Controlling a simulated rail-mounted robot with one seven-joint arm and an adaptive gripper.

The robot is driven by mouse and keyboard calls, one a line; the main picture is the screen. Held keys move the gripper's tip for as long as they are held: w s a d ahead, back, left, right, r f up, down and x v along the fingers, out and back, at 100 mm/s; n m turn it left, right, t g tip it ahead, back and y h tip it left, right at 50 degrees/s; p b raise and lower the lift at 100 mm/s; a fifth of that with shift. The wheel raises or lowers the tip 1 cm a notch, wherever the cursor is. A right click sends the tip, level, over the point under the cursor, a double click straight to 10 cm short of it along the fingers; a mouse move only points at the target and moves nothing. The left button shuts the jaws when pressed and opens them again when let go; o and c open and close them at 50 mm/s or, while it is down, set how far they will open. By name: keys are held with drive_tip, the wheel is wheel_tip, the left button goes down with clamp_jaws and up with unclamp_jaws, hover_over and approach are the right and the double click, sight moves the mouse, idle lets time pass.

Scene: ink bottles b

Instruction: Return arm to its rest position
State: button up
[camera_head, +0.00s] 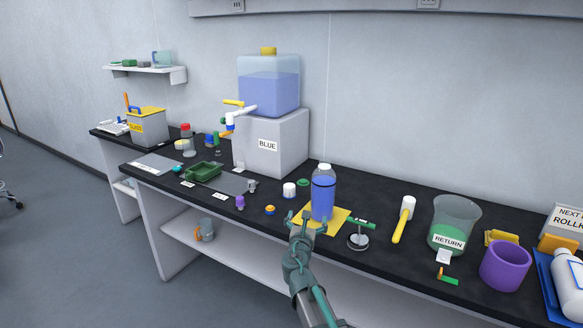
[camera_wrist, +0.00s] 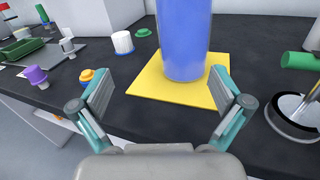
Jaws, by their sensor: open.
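My gripper (camera_head: 307,219) is open, with nothing between its fingers. It is at the front edge of the black counter. In the wrist view the two fingers of my gripper (camera_wrist: 165,97) stand wide apart, just short of a bottle of blue liquid (camera_wrist: 184,40). My arm reaches up to the counter from the bottom of the head view.
A green-handled stamp-like tool (camera_head: 359,237) stands close right of the mat. The BLUE dispenser (camera_head: 270,145) stands behind.

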drive_tip(key=a+f+m+g+y+b, duration=0.1)
drive_tip(key=a+f+m+b, duration=0.25)
drive_tip(key=a+f, duration=0.45)
drive_tip(key=s+d+f+m+g+h+p, duration=0.1)
drive_tip(key=s+d+f+m+g, duration=0.35)
drive_tip(key=s+f, duration=0.4)
drive_tip(key=s+d+f+m+g+p, duration=0.25)
drive_tip(key=s+d+f+m, duration=0.25)
drive_tip(key=f, duration=0.7)
drive_tip(key=s+d+f+m+g+h+p, duration=0.1)
drive_tip(key=s+d+f+m+g, duration=0.4)
drive_tip(key=f, duration=0.5)
drive_tip(key=s+f+m+g+y+p, duration=0.1)
drive_tip(key=s+f+m+g, duration=0.2)
drive_tip(key=s, duration=1)
drive_tip(key=s+f+m+g+y+p, duration=0.1)
drive_tip(key=s+f+m+g, duration=0.3)
drive_tip(key=s, duration=0.9)
drive_tip(key=s+f+m+g+y, duration=0.3)
drive_tip(key=s+m, duration=0.4)
drive_tip(key=s, duration=0.6)
drive_tip(key=shift+d+f+g+p, duration=0.15)
drive_tip(key=shift+f+g+p, duration=0.3)
drive_tip(key=shift+f, duration=0.2)
